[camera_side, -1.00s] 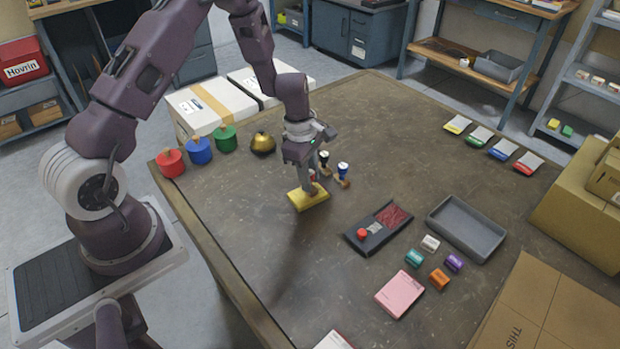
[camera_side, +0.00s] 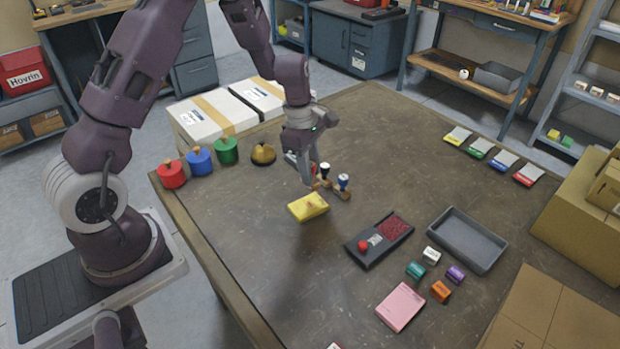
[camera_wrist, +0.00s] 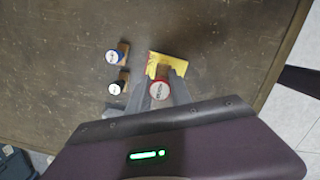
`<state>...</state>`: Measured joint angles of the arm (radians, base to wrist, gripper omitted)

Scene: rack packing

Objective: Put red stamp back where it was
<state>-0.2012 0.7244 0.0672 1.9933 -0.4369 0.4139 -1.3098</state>
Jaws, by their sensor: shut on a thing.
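The red stamp (camera_wrist: 159,90) is between the fingers of my gripper (camera_wrist: 160,82) in the wrist view, its round red top facing the camera. In the side view my gripper (camera_side: 309,178) is raised above the table, just behind the yellow block (camera_side: 308,208), and largely hides the red stamp. The yellow block has a reddish mark on its top; it also shows in the wrist view (camera_wrist: 157,58).
A dark ink pad (camera_side: 372,250) and a grey tray (camera_side: 467,233) lie to the right. Several small coloured blocks and a pink pad (camera_side: 400,306) are in front. The table's left middle is clear.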

